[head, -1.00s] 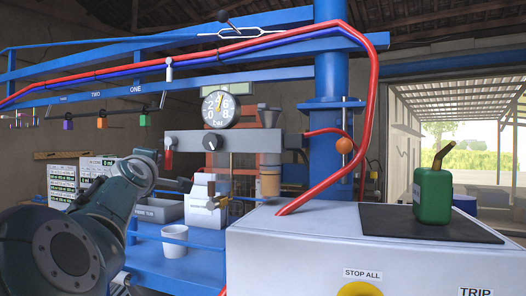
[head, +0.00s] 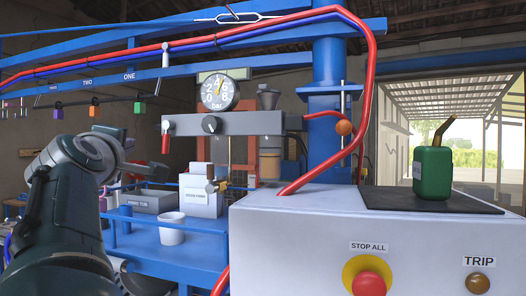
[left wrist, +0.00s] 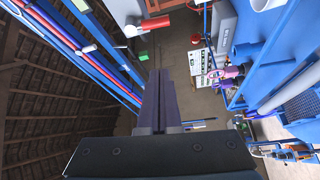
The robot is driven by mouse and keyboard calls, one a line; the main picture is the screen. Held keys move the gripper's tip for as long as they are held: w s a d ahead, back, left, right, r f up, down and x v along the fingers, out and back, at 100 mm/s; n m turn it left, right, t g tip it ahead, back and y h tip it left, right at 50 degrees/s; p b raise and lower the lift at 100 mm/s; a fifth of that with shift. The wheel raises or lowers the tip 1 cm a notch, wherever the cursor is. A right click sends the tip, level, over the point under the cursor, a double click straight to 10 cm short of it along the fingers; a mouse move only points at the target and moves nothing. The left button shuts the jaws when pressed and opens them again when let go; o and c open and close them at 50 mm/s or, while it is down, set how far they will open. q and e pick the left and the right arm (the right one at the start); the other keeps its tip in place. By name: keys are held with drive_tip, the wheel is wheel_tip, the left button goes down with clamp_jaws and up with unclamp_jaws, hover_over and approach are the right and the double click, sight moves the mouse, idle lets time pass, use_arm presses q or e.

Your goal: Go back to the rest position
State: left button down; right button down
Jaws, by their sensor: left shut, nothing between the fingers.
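My left arm comes in at the left of the head view. Its left gripper (head: 152,168) is in front of the blue stand, above and left of the white cup (head: 171,230). In the left wrist view the dark fingers (left wrist: 160,90) lie together with nothing between them. My right gripper is not in view.
A white control cabinet (head: 330,230) with a red stop button (head: 369,284) stands at the right, and a green can (head: 432,173) sits on it. A pressure gauge (head: 219,94) and red hose (head: 373,75) are above. The blue platform (head: 145,247) is close to my left arm.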

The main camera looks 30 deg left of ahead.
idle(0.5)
use_arm(q)
drive_tip(key=s+d+f+m+g+h+p, duration=0.1)
drive_tip(key=s+d+f+m+h+p, duration=0.1)
drive_tip(key=d+f+m+h+p, duration=0.45)
drive_tip(key=s+d+f+m+g+h+p, duration=0.1)
drive_tip(key=s+d+f+m+h, duration=0.15)
drive_tip(key=d+m, duration=0.8)
drive_tip(key=s+d+f+m+g+h+p, duration=0.2)
drive_tip(key=s+d+f+m+g, duration=0.2)
drive_tip(key=s, duration=0.6)
drive_tip(key=s+d+f+m+g+h+p, duration=0.2)
drive_tip(key=s+d+f+m+g, duration=0.2)
drive_tip(key=s+d, duration=0.4)
drive_tip(key=shift+s+d+f+m, duration=0.3)
drive_tip(key=shift+s+f+m, duration=0.55)
drive_tip(key=shift+s, duration=0.25)
